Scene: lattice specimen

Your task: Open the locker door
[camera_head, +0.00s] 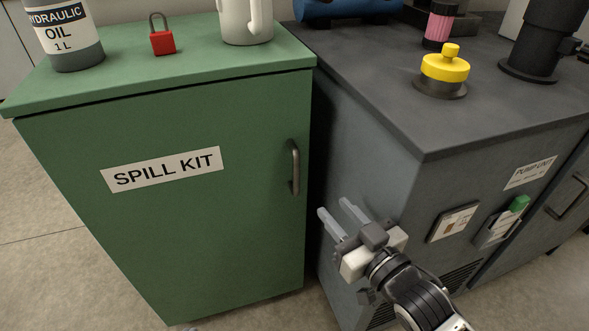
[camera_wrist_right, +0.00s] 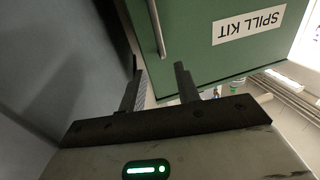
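The green locker (camera_head: 90,230) stands at the left with a "SPILL KIT" label on its door (camera_head: 240,220). The door looks closed, flush with the body. Its grey vertical bar handle (camera_head: 295,167) is near the door's right edge. In the right wrist view the green door (camera_wrist_right: 195,55) appears upside down, with the handle (camera_wrist_right: 158,30) beyond the fingertips. My right gripper (camera_head: 335,210) is open and empty, below and to the right of the handle, apart from it. Its two fingers also show apart in the right wrist view (camera_wrist_right: 158,72). My left gripper is not in view.
A dark grey pump cabinet (camera_head: 370,110) stands close on the right, beside my right gripper. On the locker top are an oil bottle (camera_head: 65,35), a red padlock (camera_head: 162,42) and a white jug (camera_head: 245,22). The floor (camera_head: 70,270) left of the locker is clear.

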